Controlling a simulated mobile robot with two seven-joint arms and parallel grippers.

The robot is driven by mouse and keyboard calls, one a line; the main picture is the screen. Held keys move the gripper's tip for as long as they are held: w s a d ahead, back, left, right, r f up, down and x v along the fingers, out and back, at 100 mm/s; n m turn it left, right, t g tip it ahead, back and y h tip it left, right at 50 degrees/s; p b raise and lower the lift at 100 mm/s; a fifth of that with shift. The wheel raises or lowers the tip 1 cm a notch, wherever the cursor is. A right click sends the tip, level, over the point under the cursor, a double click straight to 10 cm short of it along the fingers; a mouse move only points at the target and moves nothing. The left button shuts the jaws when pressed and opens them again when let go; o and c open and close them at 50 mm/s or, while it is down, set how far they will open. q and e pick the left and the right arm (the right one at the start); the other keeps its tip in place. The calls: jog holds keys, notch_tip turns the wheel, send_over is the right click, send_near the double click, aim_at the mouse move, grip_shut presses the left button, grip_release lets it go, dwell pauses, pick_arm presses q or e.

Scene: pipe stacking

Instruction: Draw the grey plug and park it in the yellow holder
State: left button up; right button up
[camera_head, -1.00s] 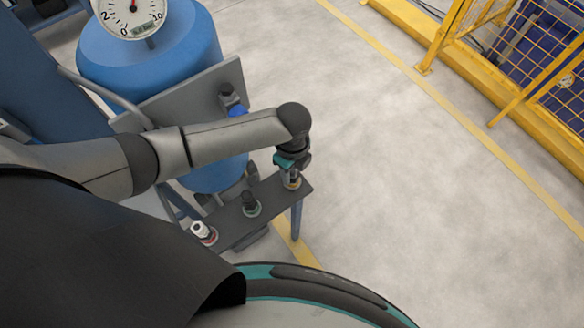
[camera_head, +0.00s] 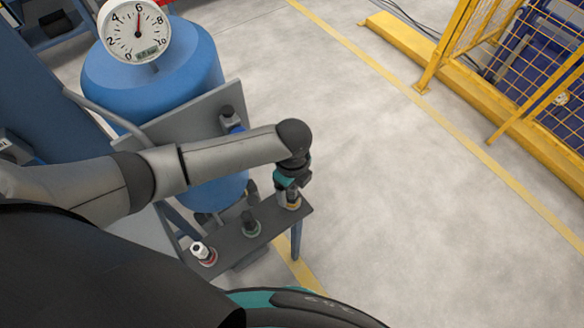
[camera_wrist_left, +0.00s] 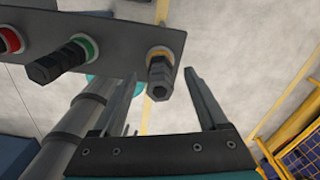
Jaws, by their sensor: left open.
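A dark grey shelf (camera_head: 230,243) carries three ringed holders in a row. The yellow holder (camera_wrist_left: 158,53) is at the shelf's outer end, and a grey plug (camera_wrist_left: 160,75) with a hexagonal end stands in it. My left gripper (camera_head: 290,188) is above this plug in the head view. In the left wrist view my left gripper (camera_wrist_left: 160,76) is open, with one finger on each side of the plug and a gap at each side. The green-ringed middle holder (camera_wrist_left: 86,46) has a dark plug in it. My right gripper is not in view.
The red-ringed holder (camera_head: 208,258) bears a white-topped plug. A grey panel (camera_head: 190,118) with a dark fitting and blue collar (camera_head: 236,129) stands behind my left arm, before a blue tank (camera_head: 190,65) with a gauge (camera_head: 136,32). Open floor lies to the right, before a yellow fence (camera_head: 500,70).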

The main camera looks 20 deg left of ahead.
pick_arm(q)
notch_tip(320, 180, up, 14)
jog(key=p, duration=0.2)
jog(key=shift+f, duration=0.2)
